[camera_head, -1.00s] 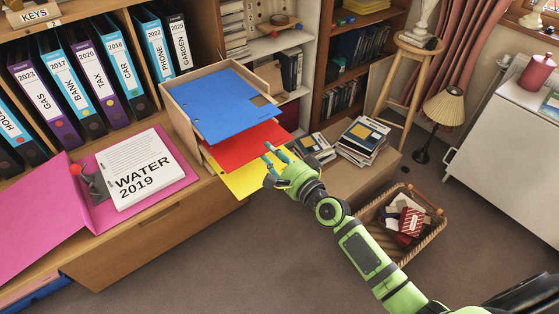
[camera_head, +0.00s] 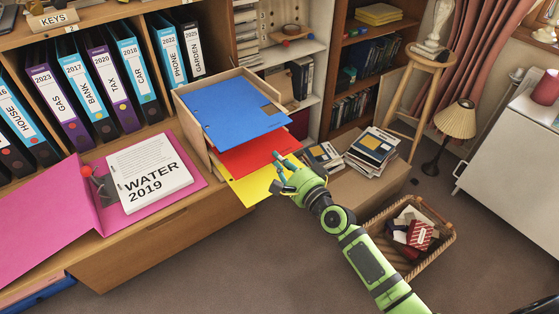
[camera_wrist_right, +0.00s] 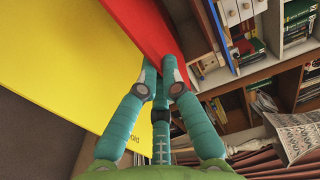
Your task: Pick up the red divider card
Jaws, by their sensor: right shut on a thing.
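The red divider card (camera_head: 248,157) juts out of a wooden tray, between a blue card (camera_head: 232,108) above it and a yellow card (camera_head: 250,187) below it. Its back part is hidden under the blue one. My right gripper (camera_head: 279,163) is at the front right edge of the red card. In the right wrist view, the fingertips (camera_wrist_right: 164,72) are shut on the edge of the red card (camera_wrist_right: 142,22). The yellow card (camera_wrist_right: 65,55) lies beside the fingers there. My left gripper is not in view.
The wooden tray (camera_head: 196,134) stands on the cabinet. An open pink folder (camera_head: 55,210) with "WATER 2019" papers (camera_head: 150,178) lies to its left, below a row of binders. Stacked books (camera_head: 370,148) and a wicker basket (camera_head: 432,262) are at the right. Open floor lies in front.

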